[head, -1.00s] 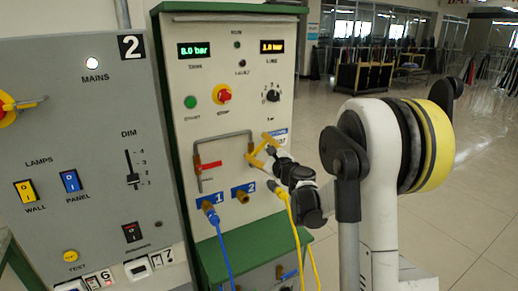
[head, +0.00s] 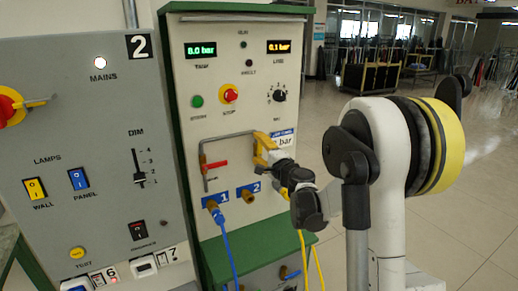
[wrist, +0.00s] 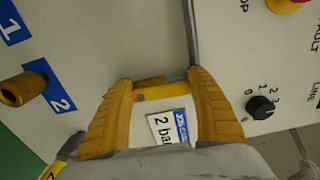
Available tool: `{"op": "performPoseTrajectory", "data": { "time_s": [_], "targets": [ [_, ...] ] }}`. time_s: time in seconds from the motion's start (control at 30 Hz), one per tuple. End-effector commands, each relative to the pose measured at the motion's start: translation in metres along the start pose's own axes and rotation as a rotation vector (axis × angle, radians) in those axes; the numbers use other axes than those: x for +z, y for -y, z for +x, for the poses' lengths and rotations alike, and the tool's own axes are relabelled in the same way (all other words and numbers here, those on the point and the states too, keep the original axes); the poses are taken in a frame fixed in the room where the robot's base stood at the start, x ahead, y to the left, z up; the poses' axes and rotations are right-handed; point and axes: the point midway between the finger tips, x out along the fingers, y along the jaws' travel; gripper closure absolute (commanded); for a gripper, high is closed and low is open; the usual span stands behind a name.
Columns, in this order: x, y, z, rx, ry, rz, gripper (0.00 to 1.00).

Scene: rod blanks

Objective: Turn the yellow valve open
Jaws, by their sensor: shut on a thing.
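The yellow valve (wrist: 152,93) shows in the wrist view as a short yellow piece between my fingertips, on the pipe of the pale panel. My gripper (wrist: 160,81) has ridged yellow-orange fingers, one on each side of the valve, shut on it. In the head view my gripper (head: 265,148) is at the right end of the grey pipe, beside the "2 bar" label. There the fingers and the valve are much the same yellow, so the valve's exact angle cannot be told.
The grey pipe (head: 228,136) carries a red lever (head: 215,165) at left. Below are port 1 with a blue hose (head: 226,240) and bare brass port 2 (head: 248,197). A yellow hose (head: 303,245) hangs behind my arm. The LINE display (head: 279,47) reads 0.1 bar.

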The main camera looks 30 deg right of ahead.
Motion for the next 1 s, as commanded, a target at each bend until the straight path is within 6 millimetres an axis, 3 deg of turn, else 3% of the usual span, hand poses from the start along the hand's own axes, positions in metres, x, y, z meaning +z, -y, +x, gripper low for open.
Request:
{"op": "performPoseTrajectory", "data": {
  "time_s": [0.67, 0.7, 0.73, 1.0],
  "targets": [
    [0.0024, -0.0015, -0.0007, 0.001, 0.002, -0.057, 0.64],
    [0.0023, -0.0015, -0.0007, 0.001, 0.002, -0.057, 0.21],
    [0.0023, -0.0014, -0.0007, 0.001, 0.002, -0.057, 0.12],
    [0.0019, -0.0009, -0.0003, 0.0, 0.001, -0.056, 0.1]
  ]
}}
